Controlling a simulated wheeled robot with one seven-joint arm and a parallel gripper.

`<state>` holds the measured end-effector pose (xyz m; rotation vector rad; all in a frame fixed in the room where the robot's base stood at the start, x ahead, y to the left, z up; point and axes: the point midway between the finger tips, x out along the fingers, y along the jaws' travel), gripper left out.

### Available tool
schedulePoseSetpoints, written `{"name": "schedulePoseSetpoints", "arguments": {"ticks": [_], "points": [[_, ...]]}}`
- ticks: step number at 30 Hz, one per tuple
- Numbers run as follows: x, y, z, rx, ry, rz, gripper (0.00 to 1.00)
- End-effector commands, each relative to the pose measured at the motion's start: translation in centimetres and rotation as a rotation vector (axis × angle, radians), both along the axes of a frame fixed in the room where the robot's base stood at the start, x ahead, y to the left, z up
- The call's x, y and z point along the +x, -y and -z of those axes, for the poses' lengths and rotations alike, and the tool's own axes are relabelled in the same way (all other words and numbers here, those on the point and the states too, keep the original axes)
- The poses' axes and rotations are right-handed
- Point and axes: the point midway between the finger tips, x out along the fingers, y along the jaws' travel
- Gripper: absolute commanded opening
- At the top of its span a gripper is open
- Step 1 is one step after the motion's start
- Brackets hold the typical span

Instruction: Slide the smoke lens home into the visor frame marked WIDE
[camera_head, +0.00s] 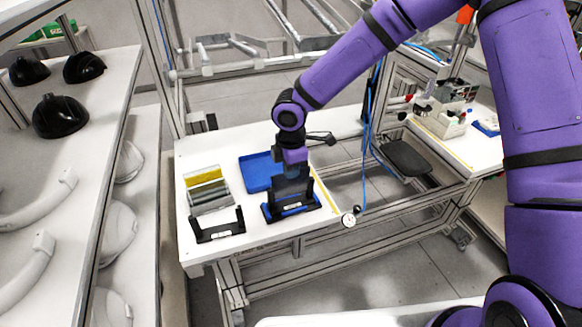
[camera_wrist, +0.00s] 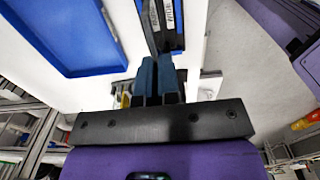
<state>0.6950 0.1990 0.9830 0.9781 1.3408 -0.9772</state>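My gripper (camera_head: 292,172) is low over the table, directly above a black visor frame with a blue base (camera_head: 291,208). A dark translucent panel, which looks like the smoke lens (camera_head: 291,187), stands upright below my fingers, between the frame's two end posts. Whether it is fully seated cannot be told. In the wrist view my gripper's two fingers (camera_wrist: 157,68) are close together and appear shut on its upper edge; the contact is partly hidden. Beyond them are dark parts with white labels (camera_wrist: 160,14), too small to read. A second black visor frame (camera_head: 217,226) stands empty at left.
A rack with a yellow lens (camera_head: 204,177) and grey lenses (camera_head: 209,196) stands behind the empty frame. A blue tray (camera_head: 258,172) lies beside my gripper and also shows in the wrist view (camera_wrist: 75,35). The white table's (camera_head: 262,240) front strip is clear.

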Motion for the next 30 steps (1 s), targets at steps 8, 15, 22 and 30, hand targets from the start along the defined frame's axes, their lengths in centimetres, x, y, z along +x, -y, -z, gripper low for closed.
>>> {"name": "schedulePoseSetpoints", "arguments": {"ticks": [8,15,22,30], "points": [[0.0,0.0,0.6,0.0,0.0,-0.001,0.0],[0.0,0.0,1.1,-0.001,-0.001,-0.001,0.0],[0.0,0.0,1.6,0.0,0.0,-0.002,0.0],[0.0,0.0,2.2,0.0,0.001,-0.001,0.0]]}}
